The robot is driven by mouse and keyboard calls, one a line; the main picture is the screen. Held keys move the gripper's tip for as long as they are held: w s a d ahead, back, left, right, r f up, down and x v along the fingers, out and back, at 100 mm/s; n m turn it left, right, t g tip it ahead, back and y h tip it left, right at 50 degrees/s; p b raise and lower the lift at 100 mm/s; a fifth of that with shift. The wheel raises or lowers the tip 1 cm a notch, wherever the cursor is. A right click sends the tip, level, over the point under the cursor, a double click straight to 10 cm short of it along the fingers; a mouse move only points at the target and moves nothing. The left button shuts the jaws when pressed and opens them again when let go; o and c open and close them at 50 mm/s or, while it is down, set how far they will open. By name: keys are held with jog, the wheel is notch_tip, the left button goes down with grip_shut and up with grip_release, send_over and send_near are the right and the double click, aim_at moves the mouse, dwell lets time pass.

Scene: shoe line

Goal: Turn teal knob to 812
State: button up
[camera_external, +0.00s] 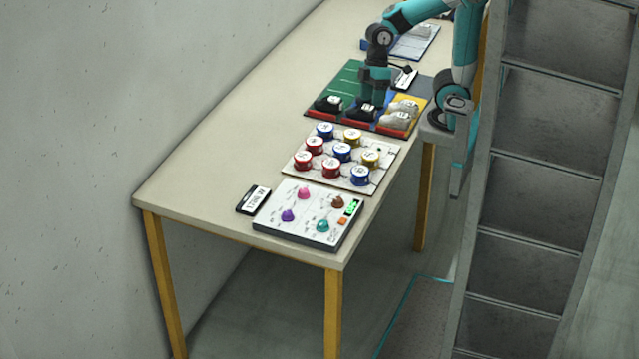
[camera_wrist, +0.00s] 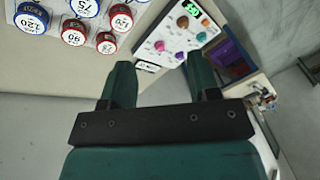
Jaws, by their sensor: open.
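The teal knob (camera_external: 322,226) sits at the front right of a white control panel (camera_external: 270,226) near the table's front end. The teal knob also shows in the wrist view (camera_wrist: 201,37), beyond my right finger. My gripper (camera_external: 369,103) is over the shoe board, well behind the panel and apart from the knob. In the wrist view my gripper (camera_wrist: 161,80) is open, with nothing between its fingers.
Pink (camera_external: 303,194), purple (camera_external: 288,216) and brown (camera_external: 338,202) knobs share the panel. A board of numbered red, blue and yellow round pieces (camera_external: 342,151) lies between panel and shoe board (camera_external: 345,78). A label device (camera_external: 253,200) lies left of the panel. The table's left side is clear.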

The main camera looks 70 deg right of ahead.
jog(key=w+a+n+h, duration=0.1)
jog(key=w+a+n, duration=0.4)
jog(key=a+n, duration=0.25)
jog(key=n+h+p, duration=0.2)
jog(key=n+h, duration=0.1)
jog(key=n, duration=1.5)
send_over(323, 223)
notch_tip(323, 223, down, 5)
notch_tip(323, 223, down, 17)
jog(key=shift+f+p, duration=0.1)
jog(key=shift+p, duration=0.8)
jog(key=c, duration=0.9)
